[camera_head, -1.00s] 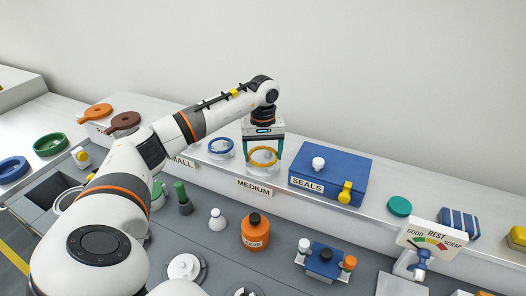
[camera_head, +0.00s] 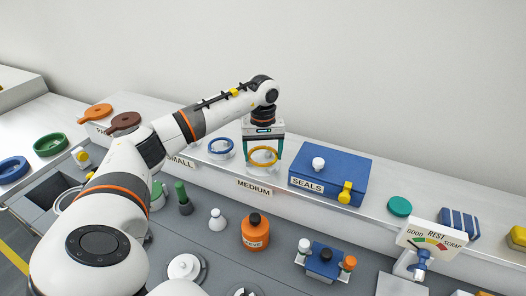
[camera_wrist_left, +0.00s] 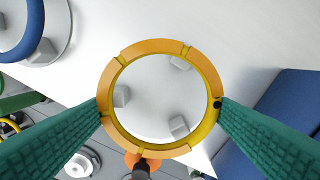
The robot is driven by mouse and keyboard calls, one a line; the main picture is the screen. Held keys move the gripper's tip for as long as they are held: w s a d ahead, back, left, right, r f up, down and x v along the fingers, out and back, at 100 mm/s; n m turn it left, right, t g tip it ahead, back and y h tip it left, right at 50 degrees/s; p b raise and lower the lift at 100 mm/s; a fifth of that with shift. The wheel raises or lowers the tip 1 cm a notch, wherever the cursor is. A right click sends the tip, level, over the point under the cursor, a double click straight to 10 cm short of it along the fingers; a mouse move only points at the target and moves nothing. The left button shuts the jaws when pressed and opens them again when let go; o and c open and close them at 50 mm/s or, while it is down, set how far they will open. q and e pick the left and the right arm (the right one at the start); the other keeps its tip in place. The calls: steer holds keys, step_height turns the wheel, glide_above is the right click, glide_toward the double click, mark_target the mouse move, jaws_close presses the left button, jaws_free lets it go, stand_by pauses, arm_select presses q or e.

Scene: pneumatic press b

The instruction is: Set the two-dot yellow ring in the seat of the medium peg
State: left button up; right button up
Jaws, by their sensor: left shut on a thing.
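A yellow ring (camera_head: 263,148) is between the green fingers of my left gripper (camera_head: 264,155), which is shut on it. In the left wrist view the ring (camera_wrist_left: 122,55) lies flat to the camera, and the fingers (camera_wrist_left: 160,105) press its left and right sides. One black dot shows near the right finger; I cannot make out a second. The ring is over a pale round stand (camera_head: 263,170) behind the MEDIUM label; grey blocks show through the ring. I cannot tell whether ring and stand touch. I cannot identify the medium peg. My right gripper is not in view.
A blue ring (camera_head: 221,140) on a similar stand is to the left. A blue SEALS box (camera_head: 335,170) with a white knob is close on the right. An orange container (camera_head: 255,235), a white cone-shaped piece (camera_head: 217,220) and a round white fixture (camera_head: 184,268) stand on the lower bench.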

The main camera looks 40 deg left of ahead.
arm_select(q)
steer(key=shift+f, duration=0.25)
steer(key=o, duration=0.9)
steer(key=shift+r+b, duration=1.2)
steer(key=shift+r, duration=4.8)
